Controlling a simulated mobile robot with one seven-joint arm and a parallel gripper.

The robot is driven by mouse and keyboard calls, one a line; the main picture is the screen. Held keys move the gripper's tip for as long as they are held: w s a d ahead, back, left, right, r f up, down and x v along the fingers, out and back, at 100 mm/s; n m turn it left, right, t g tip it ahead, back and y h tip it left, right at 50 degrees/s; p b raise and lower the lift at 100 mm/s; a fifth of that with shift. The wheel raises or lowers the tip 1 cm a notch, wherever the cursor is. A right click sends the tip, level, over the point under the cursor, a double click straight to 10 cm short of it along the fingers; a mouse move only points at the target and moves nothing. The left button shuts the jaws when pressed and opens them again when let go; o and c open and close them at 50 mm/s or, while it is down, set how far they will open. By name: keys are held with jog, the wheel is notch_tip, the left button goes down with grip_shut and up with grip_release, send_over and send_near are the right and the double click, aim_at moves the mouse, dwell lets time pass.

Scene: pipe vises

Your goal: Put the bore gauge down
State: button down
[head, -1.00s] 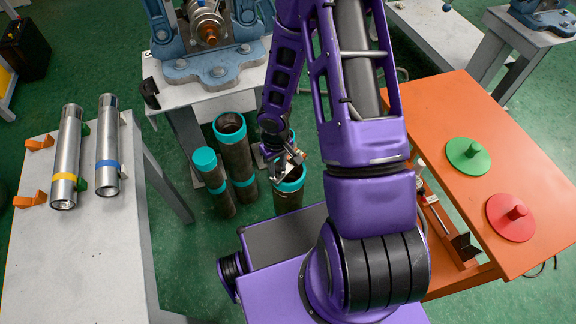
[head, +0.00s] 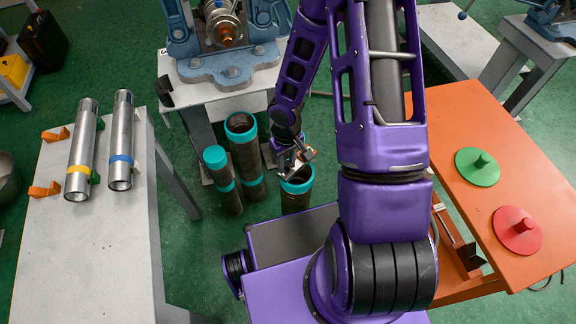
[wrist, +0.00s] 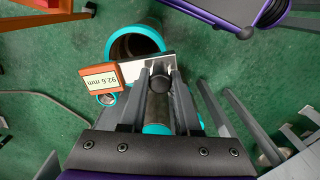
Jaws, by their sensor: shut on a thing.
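The bore gauge (wrist: 128,71) shows in the wrist view with an orange-framed display reading 92.6 mm and a pale bar. Its dark round knob is between the fingers of my gripper (wrist: 160,80), which is shut on it. In the head view my gripper (head: 294,162) hangs with the gauge (head: 307,156) above or beside the open top of a teal-rimmed pipe (head: 297,190). The gauge's lower parts are hidden, and I cannot tell whether it touches the pipe.
More teal-rimmed pipes (head: 244,150) stand on the green floor beside the vise stand (head: 222,90). A grey table (head: 90,240) at left bears two metal tubes (head: 82,150). An orange table (head: 450,120) at right bears a green disc (head: 477,167) and a red disc (head: 517,231).

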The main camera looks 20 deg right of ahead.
notch_tip(320, 180, up, 7)
jog(key=shift+f+p, duration=0.1)
jog(key=shift+p, duration=0.75)
jog(key=w+d+r+m, duration=0.2)
jog(key=w+d+r, duration=0.2)
jog(key=d, duration=0.6)
jog(key=s+d+r+m+p, duration=0.1)
jog(key=s+d+r, duration=0.1)
jog(key=d+r, duration=0.5)
jog(key=s+d+r+m+p, duration=0.1)
jog(key=s+d+r+m, duration=0.15)
jog(key=d, duration=0.95)
jog(key=s+d+r+m+p, duration=0.1)
jog(key=s+d+r, duration=0.1)
jog(key=d+r, duration=0.55)
jog(key=shift+n, duration=0.25)
jog(key=f, duration=0.3)
jog(key=d+f+b, duration=0.1)
jog(key=f, duration=0.7)
jog(key=shift+w+d+f, duration=0.15)
jog(key=shift+f+b, duration=0.15)
jog(key=shift+b, duration=0.15)
jog(key=c, duration=0.6)
grip_release()
